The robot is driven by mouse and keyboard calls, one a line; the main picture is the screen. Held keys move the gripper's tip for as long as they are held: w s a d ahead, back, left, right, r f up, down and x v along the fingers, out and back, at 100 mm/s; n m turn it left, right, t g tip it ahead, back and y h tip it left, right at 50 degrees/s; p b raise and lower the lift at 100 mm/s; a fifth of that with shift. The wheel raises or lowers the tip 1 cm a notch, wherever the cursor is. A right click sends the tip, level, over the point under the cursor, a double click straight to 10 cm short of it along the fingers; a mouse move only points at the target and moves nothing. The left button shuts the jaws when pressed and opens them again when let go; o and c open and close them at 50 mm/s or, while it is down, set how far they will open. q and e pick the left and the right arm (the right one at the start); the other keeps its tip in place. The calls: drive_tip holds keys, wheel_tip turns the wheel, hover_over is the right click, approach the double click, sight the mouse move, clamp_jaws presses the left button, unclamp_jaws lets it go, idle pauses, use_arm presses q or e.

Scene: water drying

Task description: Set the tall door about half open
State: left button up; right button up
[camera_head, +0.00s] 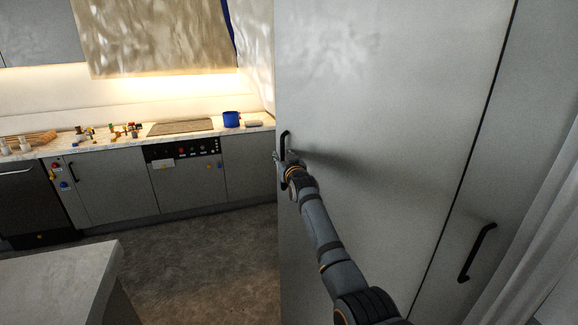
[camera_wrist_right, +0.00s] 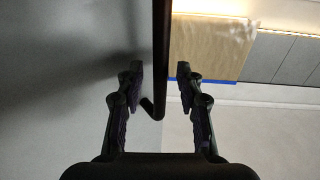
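The tall door (camera_head: 385,120) is a large plain grey panel filling the middle right of the head view. Its black bar handle (camera_head: 284,142) is near its left edge. My right gripper (camera_head: 284,163) is at the lower part of this handle. In the right wrist view, its fingers (camera_wrist_right: 159,85) stand on either side of the handle bar (camera_wrist_right: 160,50), with a gap showing on each side. The door's grey face (camera_wrist_right: 70,60) fills the left of that view. How far the door stands open is hard to tell. My left gripper is out of view.
A second panel with a black handle (camera_head: 478,252) lies right of a dark seam. A marble counter (camera_head: 95,140) at the back left bears small items and a blue mug (camera_head: 231,119). A grey worktop (camera_head: 60,285) is at the front left; the floor (camera_head: 190,255) between is clear.

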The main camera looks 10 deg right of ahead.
drive_tip(key=s, duration=1)
drive_tip(key=shift+s+d, duration=0.2)
drive_tip(key=shift+s, duration=0.2)
